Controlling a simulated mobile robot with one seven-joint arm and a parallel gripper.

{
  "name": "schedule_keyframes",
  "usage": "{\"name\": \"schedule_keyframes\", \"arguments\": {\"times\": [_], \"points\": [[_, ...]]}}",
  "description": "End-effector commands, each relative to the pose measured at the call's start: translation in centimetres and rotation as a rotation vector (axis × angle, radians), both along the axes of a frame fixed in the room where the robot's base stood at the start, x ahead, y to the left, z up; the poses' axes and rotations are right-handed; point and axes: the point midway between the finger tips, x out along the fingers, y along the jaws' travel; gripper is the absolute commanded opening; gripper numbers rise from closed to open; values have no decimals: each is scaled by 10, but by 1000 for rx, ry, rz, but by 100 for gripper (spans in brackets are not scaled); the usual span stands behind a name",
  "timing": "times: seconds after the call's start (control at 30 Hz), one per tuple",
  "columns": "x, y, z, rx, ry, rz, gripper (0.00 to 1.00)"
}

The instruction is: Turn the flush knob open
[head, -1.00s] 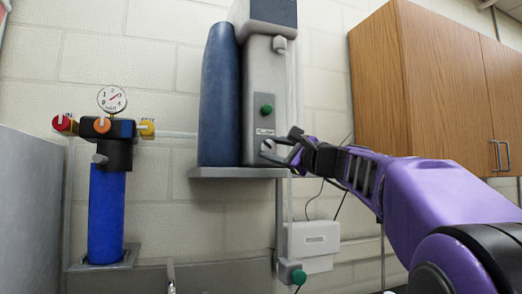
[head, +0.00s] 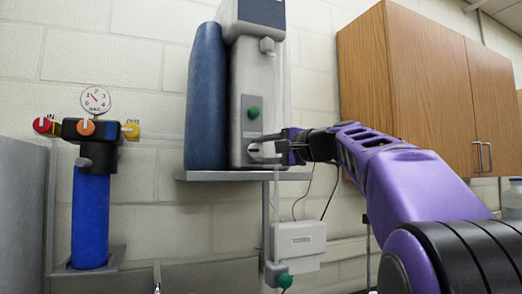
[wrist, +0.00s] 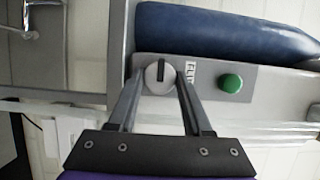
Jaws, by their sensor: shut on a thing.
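The flush knob is a round light-grey knob (wrist: 159,77) with a dark bar across it, low on the front of the grey dispenser unit (head: 258,85). In the wrist view it sits between the two fingertips of my gripper (wrist: 160,72), one finger on each side. My gripper (head: 262,148) is shut on the knob. In the head view the fingers mostly hide the knob. In the wrist view the dark bar on the knob points along the fingers.
A green button (wrist: 231,83) is beside the knob, above it in the head view. A blue cylinder (head: 206,98) stands left of the unit on a shelf (head: 215,175). A blue filter with gauge (head: 90,215) is at left; wooden cabinets (head: 425,85) hang at right.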

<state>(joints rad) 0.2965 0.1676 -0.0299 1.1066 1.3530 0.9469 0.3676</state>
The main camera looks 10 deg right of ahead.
Motion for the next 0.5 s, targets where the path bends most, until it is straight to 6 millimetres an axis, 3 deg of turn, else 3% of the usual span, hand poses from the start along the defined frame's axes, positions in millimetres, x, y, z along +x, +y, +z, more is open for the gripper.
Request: {"name": "schedule_keyframes", "arguments": {"times": [0.47, 0.5], "points": [[0, 1, 1, -14, -6, 1, 0], [0, 1, 1, -14, -6, 1, 51]]}}
